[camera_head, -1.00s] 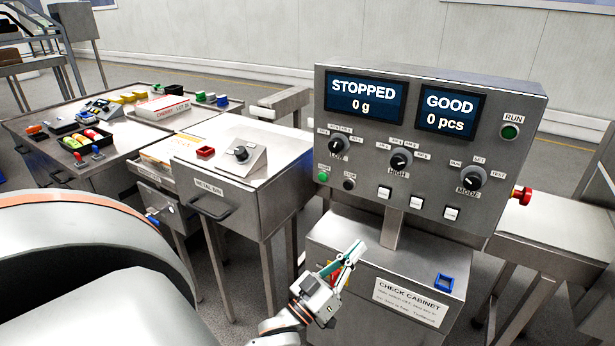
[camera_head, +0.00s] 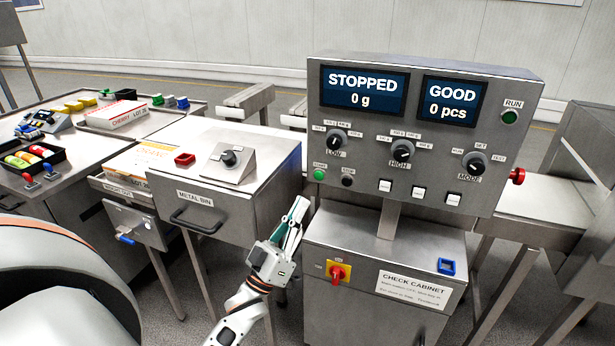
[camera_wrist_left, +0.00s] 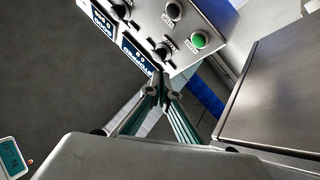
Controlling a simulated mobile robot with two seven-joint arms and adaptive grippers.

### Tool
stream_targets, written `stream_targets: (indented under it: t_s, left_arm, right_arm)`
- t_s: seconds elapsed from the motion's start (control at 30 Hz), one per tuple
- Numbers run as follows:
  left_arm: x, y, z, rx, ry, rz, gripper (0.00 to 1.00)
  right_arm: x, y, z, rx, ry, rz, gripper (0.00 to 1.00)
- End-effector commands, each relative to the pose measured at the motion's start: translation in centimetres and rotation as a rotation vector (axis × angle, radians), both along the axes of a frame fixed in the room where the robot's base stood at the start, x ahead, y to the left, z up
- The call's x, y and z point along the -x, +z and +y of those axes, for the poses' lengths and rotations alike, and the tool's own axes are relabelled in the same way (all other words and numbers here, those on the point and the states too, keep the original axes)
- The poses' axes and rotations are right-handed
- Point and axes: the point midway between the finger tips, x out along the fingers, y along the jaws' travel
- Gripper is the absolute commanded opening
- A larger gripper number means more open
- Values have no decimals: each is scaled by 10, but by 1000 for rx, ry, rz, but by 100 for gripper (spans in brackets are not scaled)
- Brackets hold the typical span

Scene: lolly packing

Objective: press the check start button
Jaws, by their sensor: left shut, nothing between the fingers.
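The green start button (camera_head: 320,175) is at the lower left of the grey check panel (camera_head: 440,205), beside a black button (camera_head: 348,181). The panel displays read STOPPED 0 g and GOOD 0 pcs. My left gripper (camera_head: 299,205) is shut and empty, with its fingers pointing up, below the green button in the head view and apart from it. In the left wrist view, the closed fingers (camera_wrist_left: 160,85) appear below the panel's display edge, and the green button (camera_wrist_left: 198,41) lies up and right of the fingertips. My right gripper is not in view.
The metal bin (camera_head: 235,200) is left of the gripper. A red emergency knob (camera_head: 517,176) projects from the panel's right side.

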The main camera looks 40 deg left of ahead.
Motion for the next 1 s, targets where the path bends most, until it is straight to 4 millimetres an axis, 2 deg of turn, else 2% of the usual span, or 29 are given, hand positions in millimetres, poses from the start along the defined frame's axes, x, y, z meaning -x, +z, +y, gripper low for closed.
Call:
stream_targets:
  t_s: [0.57,0.77,1.0]
  left_arm:
    - [-4,2,2,3,-2,-11,0]
    - [-23,0,7,3,-3,-10,0]
    - [-54,-2,14,2,-2,-7,0]
  right_arm:
    - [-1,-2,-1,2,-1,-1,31]
    - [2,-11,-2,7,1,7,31]
    - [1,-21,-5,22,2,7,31]
